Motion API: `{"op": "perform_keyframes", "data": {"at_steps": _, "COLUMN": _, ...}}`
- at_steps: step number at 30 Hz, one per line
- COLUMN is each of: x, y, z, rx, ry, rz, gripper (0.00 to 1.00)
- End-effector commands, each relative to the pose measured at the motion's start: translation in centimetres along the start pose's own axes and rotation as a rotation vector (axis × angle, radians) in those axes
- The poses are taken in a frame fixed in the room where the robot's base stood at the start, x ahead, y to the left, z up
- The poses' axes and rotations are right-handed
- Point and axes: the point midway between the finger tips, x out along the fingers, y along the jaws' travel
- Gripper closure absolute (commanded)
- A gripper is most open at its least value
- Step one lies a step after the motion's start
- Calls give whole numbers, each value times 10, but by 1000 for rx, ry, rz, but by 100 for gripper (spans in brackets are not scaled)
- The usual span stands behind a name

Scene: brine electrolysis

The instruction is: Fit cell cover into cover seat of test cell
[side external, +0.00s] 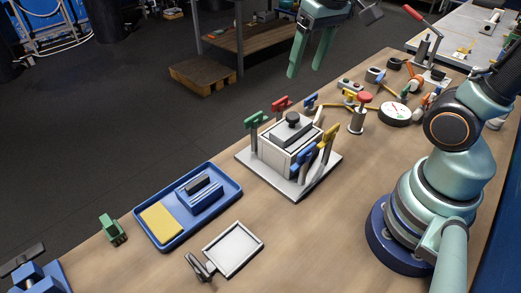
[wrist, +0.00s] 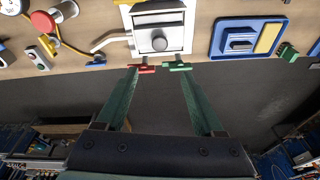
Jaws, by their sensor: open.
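The test cell (side external: 283,156) is a pale square box on a light base plate, upright on the bench. The grey cell cover (side external: 290,133) with its dark round knob (side external: 292,118) lies at the top of the box, over the cover seat. I cannot tell how deep it sits. The cover and knob (wrist: 158,39) also show at the top of the wrist view. My gripper (side external: 311,55) is open and empty, raised above and behind the cell, apart from it. In the wrist view, its two green fingers (wrist: 155,70) are spread with nothing between them.
Clamps with green (side external: 256,119), red (side external: 280,104), blue and yellow handles (side external: 328,137) stand around the cell. A blue tray (side external: 171,242) with a yellow pad, a white-faced square tray (side external: 234,248) and a gauge (side external: 394,114) share the bench.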

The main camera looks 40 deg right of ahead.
Motion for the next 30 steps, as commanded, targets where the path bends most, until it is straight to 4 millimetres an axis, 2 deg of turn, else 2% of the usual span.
{"op": "perform_keyframes", "data": {"at_steps": 6, "x": -2, "y": 3, "z": 18, "rx": -117, "ry": 187, "rz": -22, "gripper": 31}}
{"op": "perform_keyframes", "data": {"at_steps": 12, "x": 0, "y": 4, "z": 24, "rx": -168, "ry": 265, "rz": -24, "gripper": 31}}
{"op": "perform_keyframes", "data": {"at_steps": 30, "x": 0, "y": 4, "z": 24, "rx": -172, "ry": 269, "rz": -24, "gripper": 31}}
